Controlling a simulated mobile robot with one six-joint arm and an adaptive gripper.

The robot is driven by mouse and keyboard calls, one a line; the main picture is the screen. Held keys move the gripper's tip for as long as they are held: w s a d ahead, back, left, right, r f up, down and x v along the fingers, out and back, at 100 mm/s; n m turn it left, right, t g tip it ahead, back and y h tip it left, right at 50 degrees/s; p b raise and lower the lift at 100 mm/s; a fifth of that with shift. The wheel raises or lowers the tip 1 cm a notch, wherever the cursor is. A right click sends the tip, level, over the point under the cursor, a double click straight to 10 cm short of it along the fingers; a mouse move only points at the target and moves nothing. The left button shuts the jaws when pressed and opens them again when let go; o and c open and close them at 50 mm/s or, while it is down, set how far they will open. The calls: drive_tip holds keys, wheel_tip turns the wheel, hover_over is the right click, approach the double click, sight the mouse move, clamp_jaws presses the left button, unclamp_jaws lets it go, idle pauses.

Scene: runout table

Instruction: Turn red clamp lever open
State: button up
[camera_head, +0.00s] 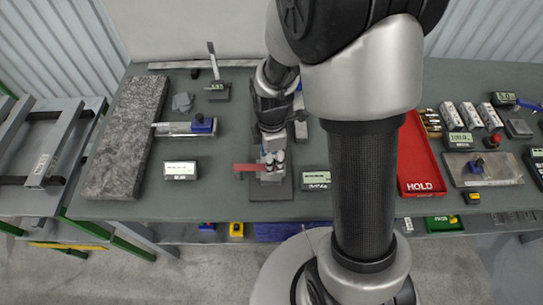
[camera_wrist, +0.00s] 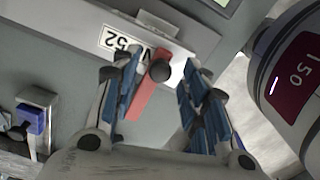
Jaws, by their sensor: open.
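The red clamp lever (camera_head: 248,167) sticks out to the left from a small metal fixture on a dark base plate (camera_head: 271,190) near the table's front. In the wrist view the red lever (camera_wrist: 146,100) runs slantwise between my fingers, with a dark round knob (camera_wrist: 160,71) at its upper end. My gripper (camera_head: 272,148) is above the fixture, pointing down. In the wrist view my gripper (camera_wrist: 156,78) is open, its blue-padded fingers on either side of the lever and knob. I cannot tell whether either finger touches the lever. My arm hides part of the fixture in the head view.
A granite slab (camera_head: 125,140) lies at the left. Small display boxes stand left (camera_head: 180,171) and right (camera_head: 316,180) of the fixture. A red HOLD tray (camera_head: 421,165) is farther right, beside several gauges. The table between slab and fixture is partly clear.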

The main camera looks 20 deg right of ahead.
drive_tip(key=shift+c, duration=0.5)
clamp_jaws()
